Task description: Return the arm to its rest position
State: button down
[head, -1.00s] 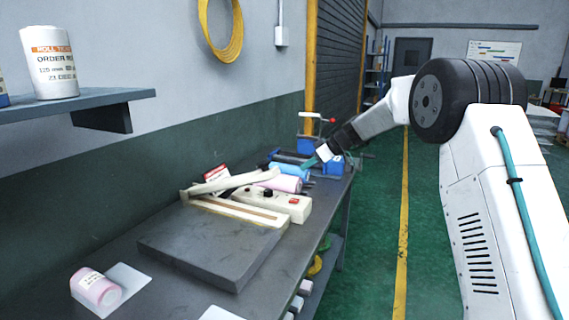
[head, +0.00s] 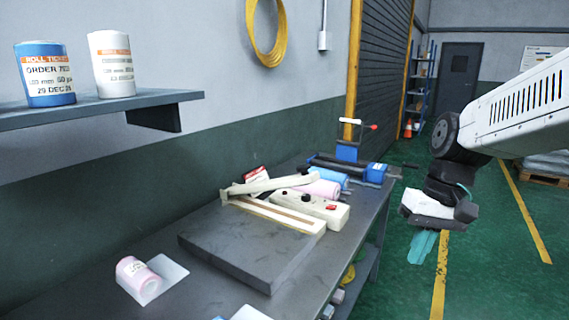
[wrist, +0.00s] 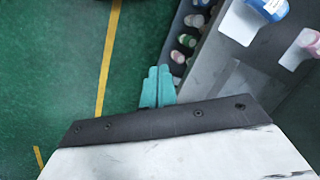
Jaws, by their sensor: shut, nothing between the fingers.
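My gripper (head: 424,246) hangs at the right of the head view, over the green floor and to the right of the workbench (head: 150,285). Its teal fingers point down. In the wrist view the two fingers (wrist: 157,88) lie side by side, shut with nothing between them. My arm comes in from the right edge of the head view, clear of the bench and the things on it.
A sealer (head: 310,207), a grey block (head: 240,250), film rolls and a blue clamp-like device (head: 375,172) are on the bench. A pink roll (head: 135,275) lies at its near left. A wall shelf (head: 100,107) holds two rolls. Open floor lies right of the bench.

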jog(key=s+d+r+t+h, duration=0.1)
jog(key=s+d+t+h, duration=0.1)
jog(key=s, duration=1.5)
jog(key=shift+s, duration=0.15)
jog(key=shift+r, duration=0.15)
